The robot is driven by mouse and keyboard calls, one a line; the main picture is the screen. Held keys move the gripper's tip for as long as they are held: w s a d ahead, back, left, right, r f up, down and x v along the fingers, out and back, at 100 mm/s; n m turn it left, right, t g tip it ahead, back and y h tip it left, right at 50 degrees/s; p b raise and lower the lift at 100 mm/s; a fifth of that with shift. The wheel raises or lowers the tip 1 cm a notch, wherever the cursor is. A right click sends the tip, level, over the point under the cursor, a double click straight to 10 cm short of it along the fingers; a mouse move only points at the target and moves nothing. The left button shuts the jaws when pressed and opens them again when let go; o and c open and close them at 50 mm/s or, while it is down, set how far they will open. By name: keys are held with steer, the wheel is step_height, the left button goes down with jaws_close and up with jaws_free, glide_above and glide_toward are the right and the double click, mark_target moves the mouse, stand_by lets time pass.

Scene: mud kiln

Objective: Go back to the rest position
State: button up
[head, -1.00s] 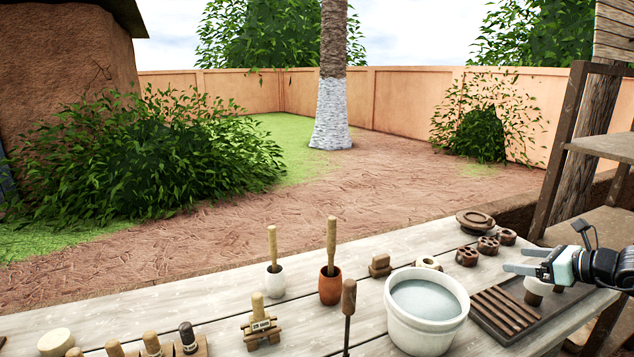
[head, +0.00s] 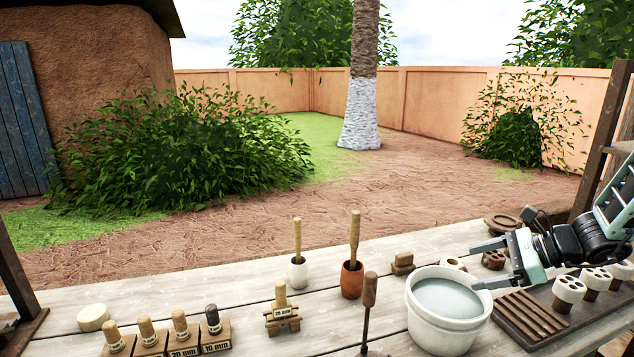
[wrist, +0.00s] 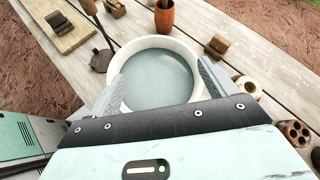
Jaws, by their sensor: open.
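My gripper (head: 482,266) is open and empty at the right of the head view, above the table beside the white bucket's right rim. In the wrist view my gripper (wrist: 158,82) has its two fingers spread apart, with the bucket seen between and below them. The white bucket (head: 437,325) stands on the table and holds greyish water. Its rim also shows in the wrist view (wrist: 160,42).
The plank table (head: 250,290) carries stamps (head: 180,330), a mortar with a pestle (head: 351,278), a white cup with a pestle (head: 298,272) and a slatted rack (head: 525,318) with several holed cylinders (head: 568,290). A wooden post (head: 603,140) stands at the right.

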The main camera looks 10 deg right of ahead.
steer(key=s+a+n+g+b, duration=0.1)
steer(key=s+a+n+g, duration=0.4)
steer(key=a, duration=0.6)
steer(key=s+a+n+g, duration=0.2)
steer(key=a+n+g, duration=0.1)
steer(key=a+n, duration=0.6)
steer(key=s+a+r+n+h+b, duration=0.1)
steer(key=s+a+n+h+b, duration=0.1)
steer(key=s+a+n+h, duration=0.6)
steer(key=s+a+n, duration=0.4)
steer(key=s+n, duration=0.4)
steer(key=n, duration=0.1)
steer(key=shift+s+a+r, duration=0.15)
steer(key=shift+s, duration=0.25)
